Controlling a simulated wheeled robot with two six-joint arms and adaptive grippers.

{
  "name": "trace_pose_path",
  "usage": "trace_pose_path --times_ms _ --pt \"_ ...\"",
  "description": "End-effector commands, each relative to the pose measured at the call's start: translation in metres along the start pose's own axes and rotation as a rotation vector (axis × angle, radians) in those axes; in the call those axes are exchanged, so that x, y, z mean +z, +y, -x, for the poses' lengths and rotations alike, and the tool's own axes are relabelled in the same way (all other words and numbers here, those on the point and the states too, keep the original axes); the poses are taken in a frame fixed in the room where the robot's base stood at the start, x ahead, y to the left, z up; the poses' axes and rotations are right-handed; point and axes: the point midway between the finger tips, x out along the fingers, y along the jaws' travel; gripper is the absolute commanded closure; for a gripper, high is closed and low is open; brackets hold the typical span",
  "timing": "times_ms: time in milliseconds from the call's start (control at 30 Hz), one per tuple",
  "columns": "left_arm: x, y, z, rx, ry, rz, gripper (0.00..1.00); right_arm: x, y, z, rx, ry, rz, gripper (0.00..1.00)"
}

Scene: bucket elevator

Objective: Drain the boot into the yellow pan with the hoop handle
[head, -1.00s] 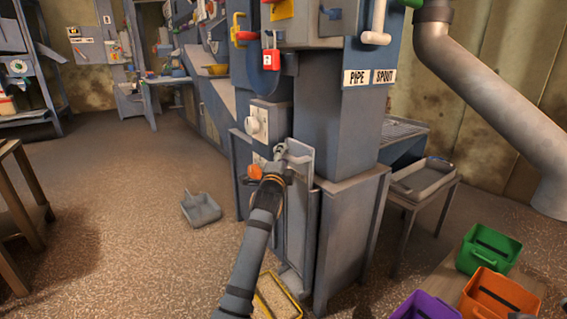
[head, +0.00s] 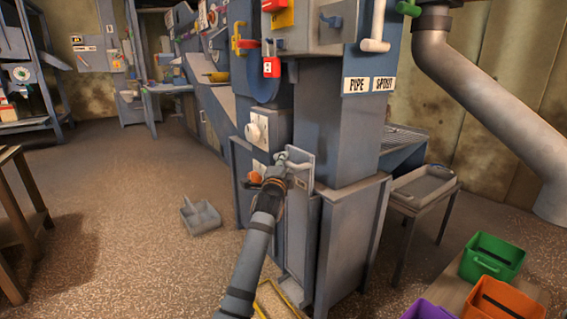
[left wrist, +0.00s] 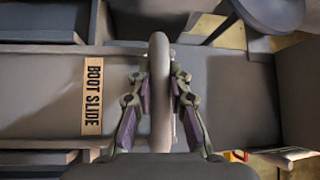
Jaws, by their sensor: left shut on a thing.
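The boot is the lower grey-blue casing (head: 341,240) of the elevator. A flat grey slide plate stands upright on its front, and the wrist view shows its "BOOT SLIDE" label (left wrist: 92,95). My left gripper (head: 284,171) is at the grey hoop handle (head: 298,162) of this slide. In the left wrist view my gripper's fingers (left wrist: 160,95) close from both sides on the hoop handle (left wrist: 160,60). The yellow-rimmed pan (head: 267,305) is on the floor below the slide, partly hidden by my left arm. I cannot tell its contents. My right gripper is out of view.
A grey scoop-like tray (head: 200,216) lies on the floor left of the boot. An orange knob (head: 255,178) is close beside my gripper. Green (head: 492,258), orange (head: 503,300) and purple (head: 428,311) bins stand at the lower right. The floor at left is mostly open.

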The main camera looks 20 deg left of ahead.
Motion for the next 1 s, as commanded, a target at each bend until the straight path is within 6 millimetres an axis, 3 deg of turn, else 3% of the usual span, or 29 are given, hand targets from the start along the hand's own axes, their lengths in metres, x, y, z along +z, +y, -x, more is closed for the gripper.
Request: trace_pose_path --times_ms 133,433,833,867,1000 --pt "0.001 0.007 0.001 0.002 -0.001 -0.001 1.00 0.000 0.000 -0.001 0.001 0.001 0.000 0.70" --pt "0.009 0.070 0.009 0.004 -0.001 -0.001 1.00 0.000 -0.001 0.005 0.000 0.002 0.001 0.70" --pt "0.011 0.081 0.011 0.007 -0.001 0.000 1.00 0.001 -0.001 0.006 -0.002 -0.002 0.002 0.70" --pt "0.011 0.082 0.011 0.008 -0.001 0.000 0.80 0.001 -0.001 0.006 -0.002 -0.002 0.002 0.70" --pt "0.011 0.082 0.011 0.008 -0.001 0.000 0.61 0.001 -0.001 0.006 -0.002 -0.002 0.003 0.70"
